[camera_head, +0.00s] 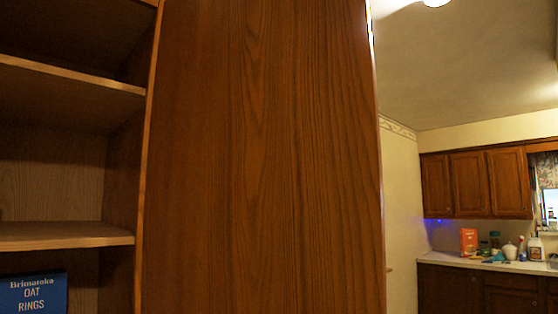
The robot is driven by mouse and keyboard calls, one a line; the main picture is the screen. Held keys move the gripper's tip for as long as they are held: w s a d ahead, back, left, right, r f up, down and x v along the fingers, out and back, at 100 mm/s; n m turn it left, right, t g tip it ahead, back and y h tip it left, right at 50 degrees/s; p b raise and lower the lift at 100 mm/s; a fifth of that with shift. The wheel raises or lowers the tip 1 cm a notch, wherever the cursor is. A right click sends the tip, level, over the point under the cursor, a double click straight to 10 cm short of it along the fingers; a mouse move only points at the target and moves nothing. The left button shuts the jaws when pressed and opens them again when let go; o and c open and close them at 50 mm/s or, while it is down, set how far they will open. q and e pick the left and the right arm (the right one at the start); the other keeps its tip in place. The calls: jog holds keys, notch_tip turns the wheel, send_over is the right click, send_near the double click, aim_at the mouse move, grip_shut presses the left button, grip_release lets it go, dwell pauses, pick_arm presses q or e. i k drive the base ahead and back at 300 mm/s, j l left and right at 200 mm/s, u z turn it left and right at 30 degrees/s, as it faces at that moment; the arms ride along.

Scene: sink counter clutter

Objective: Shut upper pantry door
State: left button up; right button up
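The upper pantry door (262,160) is a tall brown wood-grain panel filling the middle of the head view. It stands open, with the pantry's shelves exposed to its left. The pantry (72,237) shows wooden shelves on the left side of the view. A blue box labelled Brimatoka Oat Rings (33,294) stands at the lower left inside it. The door's top and bottom edges lie outside the view, and no handle shows on the visible face. Neither of my grippers is in view.
At the far right, a counter (480,264) holds an orange box (468,242), bottles and other small items. Brown wall cabinets (475,184) hang above it. A pale wall (402,210) and open space lie right of the door.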

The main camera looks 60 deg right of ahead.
aim_at(264, 191)
jog(key=k+l, duration=0.1)
jog(key=l, duration=0.4)
jog(key=k+l, duration=0.1)
jog(key=l, duration=0.4)
jog(key=k+l, duration=0.1)
jog(key=l, duration=0.4)
jog(key=k+l, duration=0.1)
jog(key=l, duration=0.35)
jog(key=l+u, duration=0.25)
jog(key=u, duration=0.15)
jog(key=l+u, duration=0.25)
jog(key=u, duration=0.15)
jog(key=l+u, duration=0.25)
jog(key=u, duration=0.15)
jog(key=l+u, duration=0.25)
jog(key=u, duration=0.2)
jog(key=k+j, duration=0.05)
